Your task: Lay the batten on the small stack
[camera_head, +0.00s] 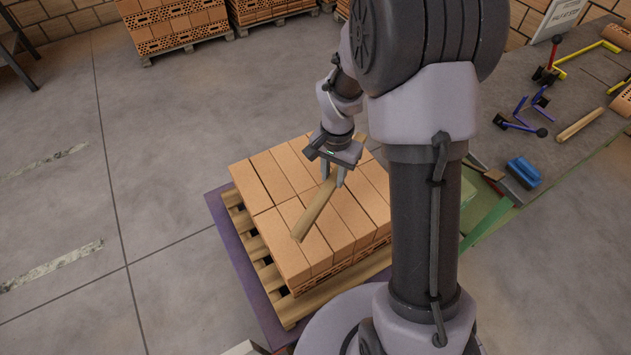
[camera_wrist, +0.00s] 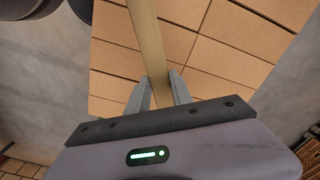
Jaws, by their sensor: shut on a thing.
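The batten (camera_head: 317,208) is a long, thin strip of pale wood. My gripper (camera_head: 333,181) is shut on it, and it lies slanted across the view over the small stack. The batten also shows in the wrist view (camera_wrist: 150,40), running between the two fingers (camera_wrist: 158,92). The small stack (camera_head: 273,177) is a low block of orange-tan bricks on a wooden pallet (camera_head: 262,270). I cannot tell whether the batten touches the brick tops or hangs just above them. My arm hides the right side of the stack.
A green-edged bench (camera_head: 560,165) at the right holds a blue tool (camera_head: 523,172), clamps and another wooden stick (camera_head: 580,125). A purple mat (camera_head: 225,235) lies under the pallet. Taller brick stacks (camera_head: 175,25) stand at the back. The floor at left is clear.

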